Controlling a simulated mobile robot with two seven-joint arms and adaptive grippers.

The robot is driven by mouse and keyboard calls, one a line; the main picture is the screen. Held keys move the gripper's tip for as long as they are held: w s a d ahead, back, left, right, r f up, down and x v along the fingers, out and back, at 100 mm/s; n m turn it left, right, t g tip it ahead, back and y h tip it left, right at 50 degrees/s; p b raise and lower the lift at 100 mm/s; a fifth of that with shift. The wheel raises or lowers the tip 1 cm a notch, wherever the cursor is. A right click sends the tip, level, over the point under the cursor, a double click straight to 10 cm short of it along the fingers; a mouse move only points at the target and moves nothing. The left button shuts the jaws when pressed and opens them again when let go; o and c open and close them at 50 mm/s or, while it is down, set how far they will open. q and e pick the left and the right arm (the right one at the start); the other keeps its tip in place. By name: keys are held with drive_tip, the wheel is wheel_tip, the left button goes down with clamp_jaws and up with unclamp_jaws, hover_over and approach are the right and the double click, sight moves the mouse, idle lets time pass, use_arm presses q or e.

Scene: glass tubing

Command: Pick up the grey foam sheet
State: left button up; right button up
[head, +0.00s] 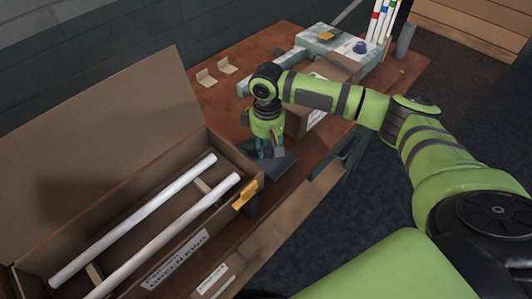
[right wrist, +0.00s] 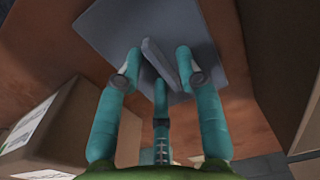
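The grey foam sheet (head: 285,165) lies flat on the wooden table, beside the right end of the open cardboard box. In the right wrist view the sheet (right wrist: 110,28) shows a raised grey strip (right wrist: 158,62) on its face. My right gripper (head: 268,154) points down over the sheet. In the right wrist view its teal fingers (right wrist: 158,66) are spread on either side of the strip, with gaps visible; contact cannot be made out. My left gripper is not in view.
The long cardboard box (head: 95,95) holds two white tubes (head: 150,215); its lid stands up. A smaller carton (head: 300,120) stands close behind my gripper. Beige brackets (head: 206,78) and a pale machine (head: 335,45) are further back. The table's front edge is near the sheet.

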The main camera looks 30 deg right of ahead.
clamp_jaws()
